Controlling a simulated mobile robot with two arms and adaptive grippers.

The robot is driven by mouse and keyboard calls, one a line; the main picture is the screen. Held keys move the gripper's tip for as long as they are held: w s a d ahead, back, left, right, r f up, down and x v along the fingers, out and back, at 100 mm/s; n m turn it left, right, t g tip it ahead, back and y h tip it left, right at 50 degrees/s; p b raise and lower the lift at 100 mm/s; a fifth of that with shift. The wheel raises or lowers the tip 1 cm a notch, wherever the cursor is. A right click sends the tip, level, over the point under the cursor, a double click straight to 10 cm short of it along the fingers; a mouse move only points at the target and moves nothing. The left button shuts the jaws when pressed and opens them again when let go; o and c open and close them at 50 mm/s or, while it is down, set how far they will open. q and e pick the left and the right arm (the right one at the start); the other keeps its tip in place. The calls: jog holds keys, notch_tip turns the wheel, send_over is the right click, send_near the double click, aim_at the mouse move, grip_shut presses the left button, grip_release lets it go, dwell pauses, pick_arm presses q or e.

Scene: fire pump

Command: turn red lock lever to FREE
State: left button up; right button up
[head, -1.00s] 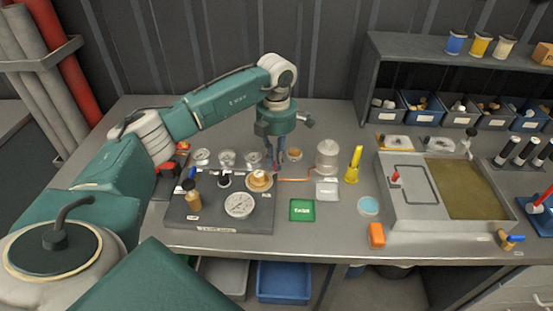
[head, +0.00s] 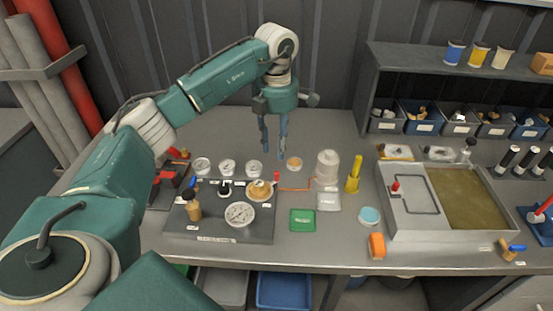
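A small red lever (head: 277,177) stands upright at the right rear edge of the dark pump panel (head: 180,226), beside a round brass-coloured part (head: 260,190). Its marking is too small to read, so I cannot tell which position it points to. My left gripper (head: 273,152) hangs above and behind the lever, fingers pointing down and apart, with nothing between them. It is clear of the lever. My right gripper is not in view.
The panel also carries a white dial (head: 240,214) and a brown-handled part (head: 192,207). A grey tray (head: 400,222) has another red lever (head: 395,187).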

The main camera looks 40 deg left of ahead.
pick_arm(q)
jog(key=shift+r, duration=1.6)
